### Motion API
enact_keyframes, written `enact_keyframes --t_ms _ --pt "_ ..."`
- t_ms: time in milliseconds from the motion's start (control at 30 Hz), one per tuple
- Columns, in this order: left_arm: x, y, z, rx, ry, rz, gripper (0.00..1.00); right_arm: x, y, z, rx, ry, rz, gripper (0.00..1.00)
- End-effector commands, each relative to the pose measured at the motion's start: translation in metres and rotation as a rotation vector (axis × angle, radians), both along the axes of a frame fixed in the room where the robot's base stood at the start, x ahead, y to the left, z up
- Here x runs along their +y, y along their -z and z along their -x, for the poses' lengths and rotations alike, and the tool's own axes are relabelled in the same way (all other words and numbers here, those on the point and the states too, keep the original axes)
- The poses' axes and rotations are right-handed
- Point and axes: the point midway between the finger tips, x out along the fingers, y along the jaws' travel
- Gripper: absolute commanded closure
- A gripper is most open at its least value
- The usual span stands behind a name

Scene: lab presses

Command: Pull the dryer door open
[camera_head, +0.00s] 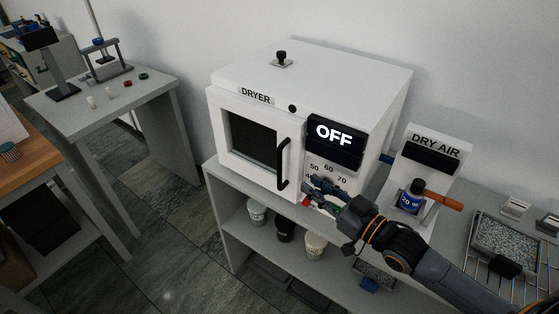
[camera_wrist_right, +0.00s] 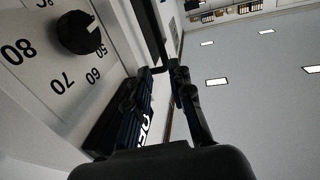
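The white dryer (camera_head: 300,85) stands on a grey shelf unit, and its door (camera_head: 232,165) looks shut. The door has a dark window and a black vertical bar handle (camera_head: 283,163) on its right side. My right gripper (camera_head: 312,186) is in front of the dryer's lower right front, just right of the handle's lower end. In the right wrist view the two fingers (camera_wrist_right: 163,68) stand apart with a gap between them. The dark handle bar (camera_wrist_right: 152,28) shows just beyond the fingertips; I cannot tell whether they touch it. My left gripper is not in view.
The temperature dial (camera_wrist_right: 78,33) is close beside the right fingers. A dry air unit (camera_head: 433,150) with an orange-handled valve stands right of the dryer. Several cups, such as a white one (camera_head: 314,246), stand on the lower shelf. Floor (camera_head: 165,235) is clear front left.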

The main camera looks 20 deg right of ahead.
Motion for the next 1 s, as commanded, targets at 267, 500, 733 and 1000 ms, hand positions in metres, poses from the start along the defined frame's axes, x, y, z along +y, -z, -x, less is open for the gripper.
enact_keyframes --t_ms 267,500,733,1000 --pt "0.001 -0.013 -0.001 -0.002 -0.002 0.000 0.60 0.020 -0.004 -0.041 -0.003 0.001 -0.001 0.79" --pt "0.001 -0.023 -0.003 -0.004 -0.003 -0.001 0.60 0.038 -0.003 -0.077 -0.001 0.001 0.000 0.79" --pt "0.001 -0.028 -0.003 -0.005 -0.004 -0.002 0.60 0.050 -0.001 -0.099 0.000 0.000 0.001 0.79" --pt "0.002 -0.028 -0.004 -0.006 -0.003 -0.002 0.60 0.053 0.000 -0.105 0.001 -0.001 0.002 0.79"
